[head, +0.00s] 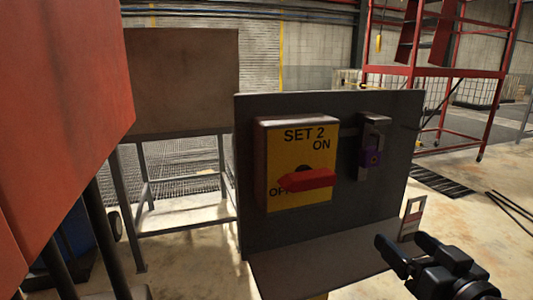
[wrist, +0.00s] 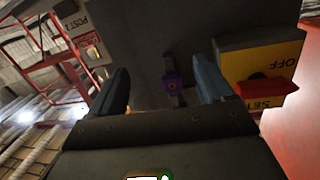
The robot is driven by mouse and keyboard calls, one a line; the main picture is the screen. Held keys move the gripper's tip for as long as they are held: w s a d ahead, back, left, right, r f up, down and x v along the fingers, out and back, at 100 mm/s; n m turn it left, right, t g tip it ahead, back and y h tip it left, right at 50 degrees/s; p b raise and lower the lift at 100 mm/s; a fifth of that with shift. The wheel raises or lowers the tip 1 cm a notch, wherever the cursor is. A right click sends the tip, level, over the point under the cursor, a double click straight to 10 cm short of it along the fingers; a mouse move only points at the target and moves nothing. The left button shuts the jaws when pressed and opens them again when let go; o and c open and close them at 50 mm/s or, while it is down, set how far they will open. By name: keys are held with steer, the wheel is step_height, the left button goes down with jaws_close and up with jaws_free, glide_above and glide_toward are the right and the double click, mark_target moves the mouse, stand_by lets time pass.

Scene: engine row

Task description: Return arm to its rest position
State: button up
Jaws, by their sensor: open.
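My gripper (head: 402,243) is at the lower right of the head view, over the grey panel's ledge and right of the switch box. Its two fingers are apart with nothing between them. In the wrist view, my gripper (wrist: 160,88) shows a dark finger at left and a bluish one at right. The yellow SET 2 switch box (head: 277,140) is on the upright panel, its red handle (head: 308,179) lying horizontal by OFF.
The dark panel (head: 345,215) has a ledge (head: 310,270) in front. A large orange-red body (head: 65,110) fills the left. A red cage frame (head: 435,75) is behind; floor at right is mostly open.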

steer(key=s+a+f+m+g+h, duration=0.1)
steer(key=s+f+h, duration=0.1)
steer(key=s+f, duration=0.6)
steer(key=s+f+m+h, duration=0.1)
steer(key=s+f, duration=0.4)
steer(key=s, duration=0.7)
steer(key=s+a+r, duration=0.1)
steer(key=s, duration=0.9)
steer(key=s+a+r+n+g, duration=0.1)
steer(key=s+r, duration=0.1)
steer(key=s, duration=0.8)
